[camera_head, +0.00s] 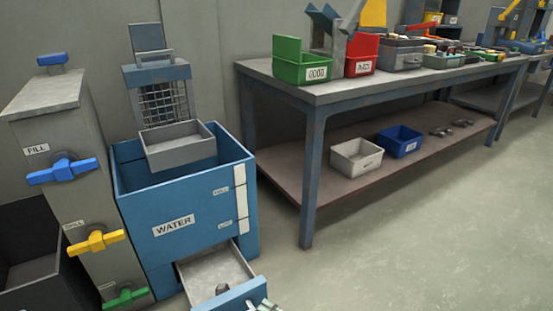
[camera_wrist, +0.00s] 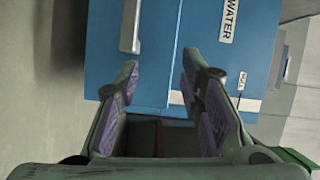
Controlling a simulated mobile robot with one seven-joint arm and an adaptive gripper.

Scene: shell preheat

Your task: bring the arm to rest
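My gripper (camera_wrist: 158,72) fills the lower part of the wrist view. Its two fingers with purple pads stand apart, and I see nothing held between them. It points toward the blue water tank (camera_wrist: 165,50), whose WATER label shows sideways. In the head view the tank (camera_head: 195,240) stands at the left centre. Only a small pale piece at the bottom edge there may be my gripper; the rest of the arm is out of view.
A grey tray (camera_head: 180,152) sits at the tank's top, before a wire grid. A grey cabinet (camera_head: 65,150) with blue, yellow and green valve handles stands left. A workbench (camera_head: 330,92) with bins runs along the wall. The floor (camera_head: 400,250) at right is clear.

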